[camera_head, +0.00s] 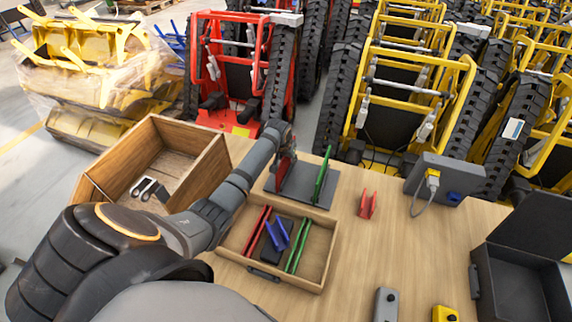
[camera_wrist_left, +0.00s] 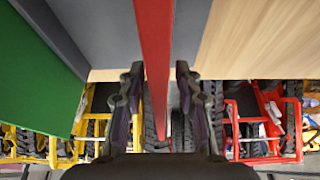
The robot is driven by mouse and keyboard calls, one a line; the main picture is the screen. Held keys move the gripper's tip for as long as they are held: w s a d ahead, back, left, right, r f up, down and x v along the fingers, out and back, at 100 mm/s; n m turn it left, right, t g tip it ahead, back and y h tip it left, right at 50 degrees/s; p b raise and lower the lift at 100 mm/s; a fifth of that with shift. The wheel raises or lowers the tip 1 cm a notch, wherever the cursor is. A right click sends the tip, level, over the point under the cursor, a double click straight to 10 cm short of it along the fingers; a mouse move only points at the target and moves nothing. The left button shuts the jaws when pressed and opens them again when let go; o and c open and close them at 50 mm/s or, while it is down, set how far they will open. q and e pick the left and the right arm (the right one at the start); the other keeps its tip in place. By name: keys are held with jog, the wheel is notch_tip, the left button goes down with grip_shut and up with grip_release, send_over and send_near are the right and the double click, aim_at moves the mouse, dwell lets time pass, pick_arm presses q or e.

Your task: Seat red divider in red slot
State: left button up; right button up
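The red divider (camera_head: 284,170) stands at the left side of a dark grey base plate (camera_head: 311,198) in the head view, partly behind my arm. In the left wrist view the red divider (camera_wrist_left: 154,45) runs between the fingers of my left gripper (camera_wrist_left: 160,80). The fingers are apart, with narrow gaps beside the divider. The left gripper (camera_head: 284,150) also shows in the head view. A green divider (camera_head: 322,175) stands upright on the plate's right side and appears at the left wrist view's left. The red slot is hidden, so I cannot tell how the red divider is seated. My right gripper is not in view.
A wooden tray (camera_head: 322,259) in front holds red, blue and green pieces. A wooden box (camera_head: 205,165) stands left. A red bracket (camera_head: 368,206) and a grey box with a cable (camera_head: 440,174) stand right. A dark case (camera_head: 515,282) is far right. The right-middle tabletop is clear.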

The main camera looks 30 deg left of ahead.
pick_arm(q)
grip_shut()
